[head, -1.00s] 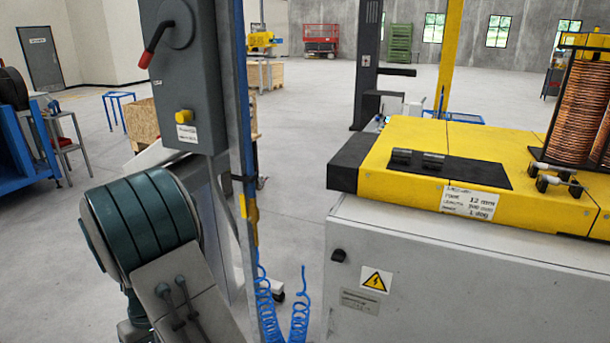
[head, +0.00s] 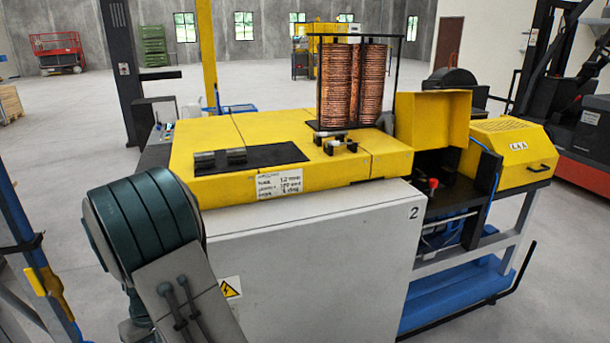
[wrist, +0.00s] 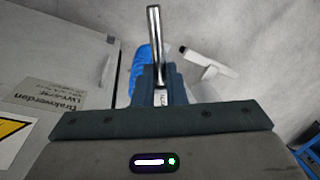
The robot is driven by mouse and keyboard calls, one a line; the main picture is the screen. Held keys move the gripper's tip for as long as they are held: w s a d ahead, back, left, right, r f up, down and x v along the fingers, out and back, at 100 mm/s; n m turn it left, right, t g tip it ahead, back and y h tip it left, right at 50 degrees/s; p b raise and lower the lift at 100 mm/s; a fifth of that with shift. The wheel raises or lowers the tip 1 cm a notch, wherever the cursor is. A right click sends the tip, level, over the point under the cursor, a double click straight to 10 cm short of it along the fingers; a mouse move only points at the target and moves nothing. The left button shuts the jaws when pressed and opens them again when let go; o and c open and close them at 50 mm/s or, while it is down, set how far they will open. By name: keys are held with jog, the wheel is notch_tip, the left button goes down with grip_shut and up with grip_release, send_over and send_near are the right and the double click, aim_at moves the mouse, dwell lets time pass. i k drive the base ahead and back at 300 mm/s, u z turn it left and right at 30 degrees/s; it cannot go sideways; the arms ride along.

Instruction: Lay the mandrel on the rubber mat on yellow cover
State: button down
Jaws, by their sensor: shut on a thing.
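My gripper (wrist: 160,92) shows in the wrist view, shut on a slim shiny metal rod, the mandrel (wrist: 153,42), which points up the picture from between the fingers. The floor and the side of a light grey cabinet lie behind it. In the head view my gripper and the mandrel are out of sight. The black rubber mat (head: 276,154) lies on the yellow cover (head: 265,125), towards its left end. Two short dark pieces (head: 220,157) sit side by side on the left part of the mat; its right part is bare.
Small black-and-silver fittings (head: 340,145) sit on the cover right of the mat. Tall copper coils (head: 352,85) stand behind them. The grey cabinet (head: 310,250) supports the cover. A raised yellow hood (head: 432,120) stands at right. A blue post (head: 22,220) is at far left.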

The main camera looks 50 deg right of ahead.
aim_at(337, 144)
jog(key=z, duration=1.3)
